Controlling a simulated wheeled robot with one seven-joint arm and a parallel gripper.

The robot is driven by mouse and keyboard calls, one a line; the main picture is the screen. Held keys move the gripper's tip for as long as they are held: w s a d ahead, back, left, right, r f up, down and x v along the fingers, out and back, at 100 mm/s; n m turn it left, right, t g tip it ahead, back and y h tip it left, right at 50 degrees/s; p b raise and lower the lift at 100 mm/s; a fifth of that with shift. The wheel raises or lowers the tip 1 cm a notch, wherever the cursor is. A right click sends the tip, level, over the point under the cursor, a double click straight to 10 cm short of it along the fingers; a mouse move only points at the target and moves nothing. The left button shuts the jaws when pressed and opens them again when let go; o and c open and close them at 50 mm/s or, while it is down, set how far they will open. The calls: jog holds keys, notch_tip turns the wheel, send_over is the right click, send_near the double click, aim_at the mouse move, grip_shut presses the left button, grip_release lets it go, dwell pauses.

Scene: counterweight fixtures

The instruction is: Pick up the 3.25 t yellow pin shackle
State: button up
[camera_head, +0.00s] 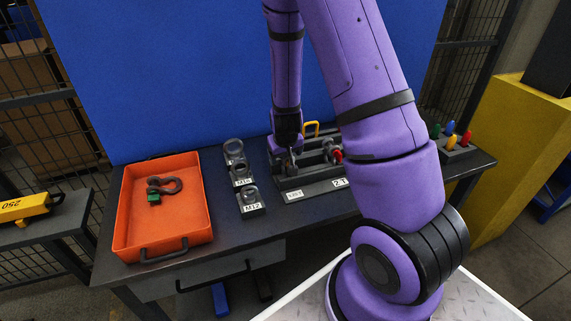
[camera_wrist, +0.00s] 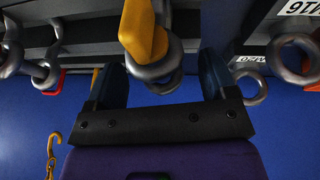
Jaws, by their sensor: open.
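The yellow pin shackle shows in the wrist view, with a thick yellow pin end (camera_wrist: 146,32) and a grey bow (camera_wrist: 157,82). It sits at the dark rack (camera_head: 318,182), whose larger label seems to read 2 t or 2.1. My gripper (camera_wrist: 160,68) is open, with one dark finger on each side of the shackle; I cannot tell whether either touches it. In the head view my gripper (camera_head: 289,150) points down at the rack's left part and hides most of the shackle. A load mark on the shackle is not readable.
A red pin shackle (camera_head: 337,155) is farther right on the rack. Labelled eye bolts (camera_head: 243,175) stand left of it. An orange tray (camera_head: 126,220) holds a green pin shackle (camera_head: 160,190). Coloured pegs (camera_head: 450,130) are at the right. A blue panel (camera_head: 180,70) stands behind.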

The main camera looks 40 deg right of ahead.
jog(key=shift+x, duration=0.75)
jog(key=c, duration=1.3)
jog(key=shift+o, duration=0.2)
jog(key=shift+r, duration=0.2)
